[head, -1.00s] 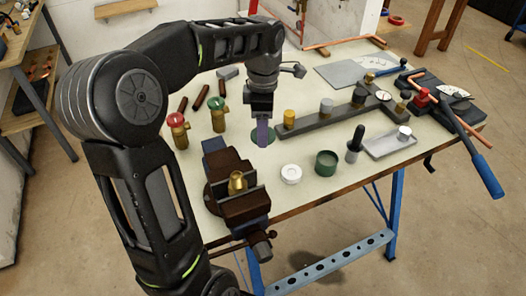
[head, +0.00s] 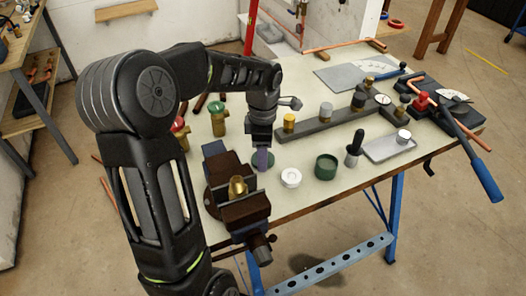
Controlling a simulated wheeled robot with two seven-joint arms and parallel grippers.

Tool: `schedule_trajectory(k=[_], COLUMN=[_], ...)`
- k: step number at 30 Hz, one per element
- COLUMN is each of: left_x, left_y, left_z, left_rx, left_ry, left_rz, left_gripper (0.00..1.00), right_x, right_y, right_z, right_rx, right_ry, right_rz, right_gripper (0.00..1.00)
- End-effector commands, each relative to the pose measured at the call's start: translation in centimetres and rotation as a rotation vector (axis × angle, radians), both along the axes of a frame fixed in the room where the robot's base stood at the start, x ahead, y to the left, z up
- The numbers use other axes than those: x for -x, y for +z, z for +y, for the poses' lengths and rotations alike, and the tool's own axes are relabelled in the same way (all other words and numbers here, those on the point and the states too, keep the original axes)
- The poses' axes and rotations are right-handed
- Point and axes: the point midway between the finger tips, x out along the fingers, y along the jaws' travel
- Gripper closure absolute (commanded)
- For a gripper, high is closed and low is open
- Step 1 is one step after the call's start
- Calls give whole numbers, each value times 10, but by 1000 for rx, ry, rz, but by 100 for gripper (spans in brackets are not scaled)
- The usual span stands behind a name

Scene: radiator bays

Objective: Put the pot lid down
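The pot lid, a green disc (head: 271,158), shows at the fingers of my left gripper (head: 262,161), left of the pot. My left gripper appears shut on it, though the fingers hide part of the lid. I cannot tell whether the lid touches the table (head: 310,205) or is just above it. The open green pot (head: 326,167) stands upright on the table to the right, apart from the lid. My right gripper is not in view.
A white round piece (head: 290,178) lies between lid and pot. A vise with a brass fitting (head: 237,187) stands left of the gripper. A grey bar with knobs (head: 325,124) lies behind. A dark-handled tool (head: 354,146) and tray (head: 388,148) are right.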

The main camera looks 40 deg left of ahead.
Motion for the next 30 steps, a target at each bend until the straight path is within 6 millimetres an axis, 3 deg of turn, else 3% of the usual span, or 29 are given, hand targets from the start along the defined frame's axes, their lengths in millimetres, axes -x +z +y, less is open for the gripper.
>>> schedule_trajectory(k=[8, 9, 16, 24, 30], left_x=[0, 0, 0, 0, -1], left_y=[-4, -3, -3, -2, 10], left_z=[0, 0, 0, 0, 0], left_rx=[0, 0, 0, 0, -2], left_ry=[0, 1, 1, 1, 1], left_rz=[0, 0, 0, 0, -2], left_gripper=[81, 41, 22, 20, 20], right_x=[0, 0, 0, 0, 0], right_y=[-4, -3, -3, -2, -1], right_z=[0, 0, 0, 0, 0], right_rx=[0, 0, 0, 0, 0], right_ry=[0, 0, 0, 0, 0], right_rz=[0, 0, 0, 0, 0], right_gripper=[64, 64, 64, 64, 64])
